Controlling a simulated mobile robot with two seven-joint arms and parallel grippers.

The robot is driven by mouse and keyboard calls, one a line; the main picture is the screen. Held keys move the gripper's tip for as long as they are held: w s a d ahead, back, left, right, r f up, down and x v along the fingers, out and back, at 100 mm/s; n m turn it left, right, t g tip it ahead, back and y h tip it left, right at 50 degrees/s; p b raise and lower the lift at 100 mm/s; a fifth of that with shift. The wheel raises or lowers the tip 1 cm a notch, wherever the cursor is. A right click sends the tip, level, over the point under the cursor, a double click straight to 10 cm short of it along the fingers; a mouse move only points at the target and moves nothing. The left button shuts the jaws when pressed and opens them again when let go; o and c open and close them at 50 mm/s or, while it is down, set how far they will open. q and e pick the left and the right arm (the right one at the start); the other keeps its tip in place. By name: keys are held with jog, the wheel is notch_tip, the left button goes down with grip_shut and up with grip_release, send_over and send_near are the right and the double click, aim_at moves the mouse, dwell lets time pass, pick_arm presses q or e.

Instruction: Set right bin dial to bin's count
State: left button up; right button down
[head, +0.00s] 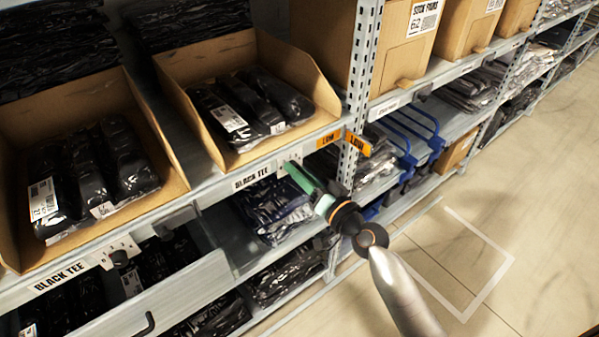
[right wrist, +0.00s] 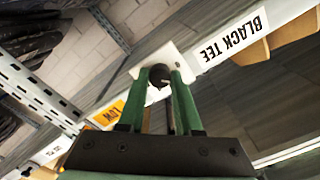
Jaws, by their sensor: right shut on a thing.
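The right bin, an open cardboard tray (head: 322,100), holds what look like three black bagged tees (head: 250,103). On the shelf edge below it is a white dial plate (head: 290,158), right of a BLACK TEE label (head: 252,177). My right gripper (head: 294,171), with green fingers, reaches this plate. In the right wrist view the fingers are shut on the dark round dial knob (right wrist: 160,74), one on each side, in front of the white plate (right wrist: 141,60). The dial's setting cannot be read. My left gripper is not in view.
The left bin (head: 160,125) also holds black bagged tees; its dark dial knob (head: 118,258) is on the lower-left shelf edge. Orange LOW tags (head: 328,140) and a perforated metal post (head: 362,70) stand close right of my gripper. Open floor (head: 530,170) lies at right.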

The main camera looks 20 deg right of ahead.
jog(key=c, duration=0.6)
grip_release()
jog(key=b+v, duration=0.2)
jog(key=v, duration=1)
jog(key=shift+s, duration=0.25)
jog(key=shift+d, duration=0.1)
